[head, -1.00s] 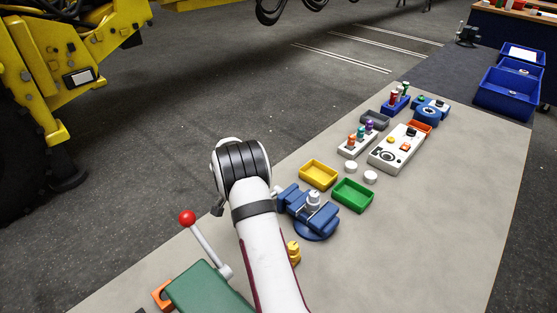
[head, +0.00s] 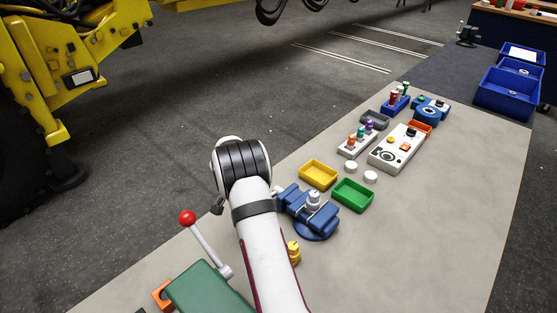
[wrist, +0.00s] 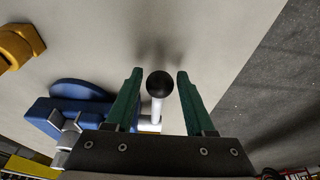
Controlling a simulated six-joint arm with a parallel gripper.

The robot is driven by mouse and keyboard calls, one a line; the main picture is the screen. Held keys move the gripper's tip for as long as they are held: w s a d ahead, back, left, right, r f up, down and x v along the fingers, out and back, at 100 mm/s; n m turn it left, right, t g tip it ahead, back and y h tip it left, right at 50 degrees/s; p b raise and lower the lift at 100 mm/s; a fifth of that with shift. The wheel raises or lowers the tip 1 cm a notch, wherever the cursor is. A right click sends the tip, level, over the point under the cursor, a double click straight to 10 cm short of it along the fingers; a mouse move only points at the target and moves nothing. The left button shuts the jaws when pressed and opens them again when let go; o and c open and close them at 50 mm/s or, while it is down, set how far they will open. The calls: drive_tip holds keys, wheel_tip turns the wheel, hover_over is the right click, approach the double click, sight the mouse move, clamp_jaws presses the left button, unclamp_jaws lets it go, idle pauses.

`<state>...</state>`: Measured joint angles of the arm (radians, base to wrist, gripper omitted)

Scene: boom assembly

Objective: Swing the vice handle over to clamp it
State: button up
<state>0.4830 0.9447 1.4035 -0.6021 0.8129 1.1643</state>
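The blue vice (head: 314,218) stands on the bench just right of my arm, with a light grey part (head: 313,199) upright in its jaws. It also shows at the left of the wrist view (wrist: 75,115). The vice handle, a pale rod with a black ball end (wrist: 159,85), shows in the wrist view. My gripper (wrist: 160,74) is open, with one green finger on each side of the ball and a visible gap on both sides. In the head view my arm hides the fingers and most of the handle.
A yellow tray (head: 318,174) and a green tray (head: 352,195) stand behind the vice. A yellow part (head: 294,252) is close by my arm. A lever with a red ball (head: 188,218) rises beside a green block (head: 207,290). The bench right of the vice is clear.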

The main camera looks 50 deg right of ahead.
drive_tip(key=c, duration=0.6)
drive_tip(key=shift+f, duration=0.25)
drive_tip(key=o, duration=0.8)
drive_tip(key=shift+f, duration=0.1)
wheel_tip(320, 180, up, 8)
drive_tip(key=shift+r, duration=0.1)
